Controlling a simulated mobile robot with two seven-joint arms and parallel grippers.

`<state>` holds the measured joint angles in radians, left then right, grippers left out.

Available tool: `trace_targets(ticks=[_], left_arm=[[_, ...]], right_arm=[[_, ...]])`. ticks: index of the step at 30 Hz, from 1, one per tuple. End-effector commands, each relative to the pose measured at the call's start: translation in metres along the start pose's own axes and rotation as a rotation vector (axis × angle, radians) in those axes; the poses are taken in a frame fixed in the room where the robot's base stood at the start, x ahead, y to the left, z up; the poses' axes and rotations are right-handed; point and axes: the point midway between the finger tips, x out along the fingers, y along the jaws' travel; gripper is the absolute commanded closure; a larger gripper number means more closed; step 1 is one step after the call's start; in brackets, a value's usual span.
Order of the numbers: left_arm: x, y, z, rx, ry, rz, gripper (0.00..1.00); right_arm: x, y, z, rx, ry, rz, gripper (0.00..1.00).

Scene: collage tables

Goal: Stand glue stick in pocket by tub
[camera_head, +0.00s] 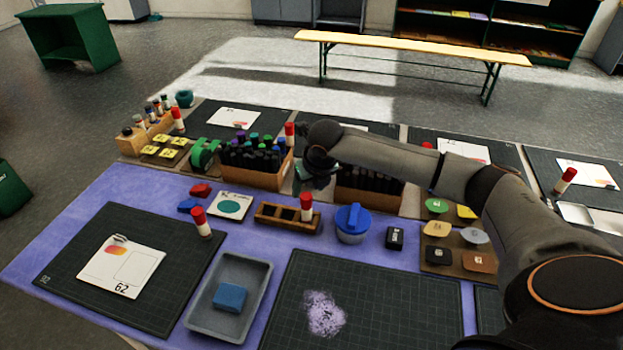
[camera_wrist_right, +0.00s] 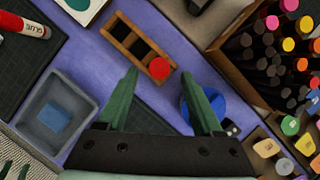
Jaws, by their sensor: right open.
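A glue stick with a red cap (camera_head: 306,203) stands upright in the wooden rack (camera_head: 268,220), in the end pocket by the blue tub (camera_head: 352,225). In the right wrist view the red cap (camera_wrist_right: 159,68) shows from above at that end of the rack (camera_wrist_right: 124,33), and the tub (camera_wrist_right: 216,102) is partly behind a finger. The rack's other pockets look empty. My right gripper (camera_head: 308,182) is above and behind the rack. In the wrist view its fingers (camera_wrist_right: 160,78) are spread, with nothing between them and the cap just beyond. My left gripper is not in view.
Another glue stick (camera_head: 202,224) stands on the left mat's corner. A grey tray (camera_head: 262,292) holds a blue block. Behind the rack is a marker crate (camera_head: 262,178); right of the tub are a black box (camera_head: 395,238) and a board of coloured lids (camera_head: 432,264). The front mat is mostly clear.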

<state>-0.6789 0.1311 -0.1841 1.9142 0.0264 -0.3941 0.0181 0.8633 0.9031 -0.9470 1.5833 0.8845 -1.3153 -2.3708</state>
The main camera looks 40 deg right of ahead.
Motion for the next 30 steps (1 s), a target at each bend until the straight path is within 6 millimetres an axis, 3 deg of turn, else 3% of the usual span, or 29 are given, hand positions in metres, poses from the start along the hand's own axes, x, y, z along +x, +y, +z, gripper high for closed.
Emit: trace_targets(ticks=[3, 9, 30], left_arm=[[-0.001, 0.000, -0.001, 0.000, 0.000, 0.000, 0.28], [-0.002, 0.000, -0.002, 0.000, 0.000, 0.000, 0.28], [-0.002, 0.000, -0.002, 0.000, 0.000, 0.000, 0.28]], right_arm=[[-0.021, 0.000, 0.000, 0.000, 0.000, 0.000, 0.32], [-0.036, 0.000, 0.000, -0.001, 0.001, 0.000, 0.32], [-0.037, 0.000, -0.001, 0.000, 0.001, 0.000, 0.32]])
